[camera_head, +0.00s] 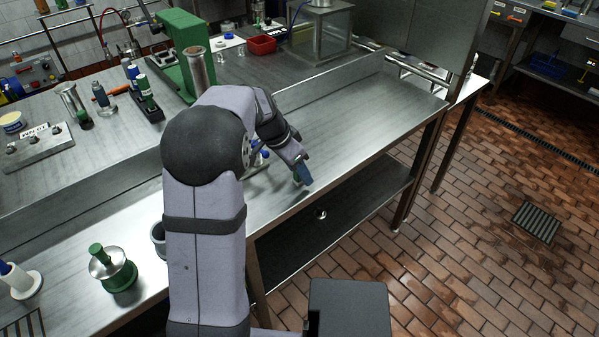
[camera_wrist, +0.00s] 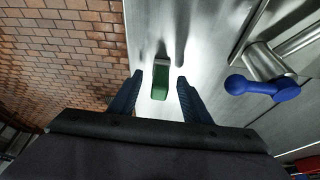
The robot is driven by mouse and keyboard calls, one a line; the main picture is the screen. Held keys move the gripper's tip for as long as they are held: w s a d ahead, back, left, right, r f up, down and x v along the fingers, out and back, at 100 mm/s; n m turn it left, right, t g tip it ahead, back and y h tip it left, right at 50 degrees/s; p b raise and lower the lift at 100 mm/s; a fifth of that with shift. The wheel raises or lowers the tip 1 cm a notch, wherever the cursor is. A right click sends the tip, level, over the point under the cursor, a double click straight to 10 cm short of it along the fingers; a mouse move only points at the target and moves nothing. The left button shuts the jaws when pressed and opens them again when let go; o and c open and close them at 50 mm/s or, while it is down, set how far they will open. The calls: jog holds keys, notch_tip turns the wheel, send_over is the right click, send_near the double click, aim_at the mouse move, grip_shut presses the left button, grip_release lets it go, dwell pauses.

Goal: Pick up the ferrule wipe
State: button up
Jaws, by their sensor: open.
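In the wrist view a small green block-shaped thing with a pale grey end, which looks like the ferrule wipe (camera_wrist: 160,84), lies on the steel bench close to its edge. My gripper (camera_wrist: 160,76) is open, with one dark blue finger to each side of it and a gap on both sides. The fingers do not appear to touch it. In the head view my gripper (camera_head: 303,174) points down over the front edge of the bench, and a bit of green shows beside the fingertips. The arm hides part of that area.
A metal fitting with a blue handle (camera_wrist: 262,88) stands on the bench to the right in the wrist view. The bench top (camera_head: 350,135) right of my gripper is clear in the head view. A green-and-steel piece (camera_head: 114,268) stands at the lower left.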

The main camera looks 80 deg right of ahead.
jog(key=shift+s+d+f, duration=0.15)
jog(key=shift+f, duration=0.35)
grip_shut()
jog(key=shift+r, duration=0.1)
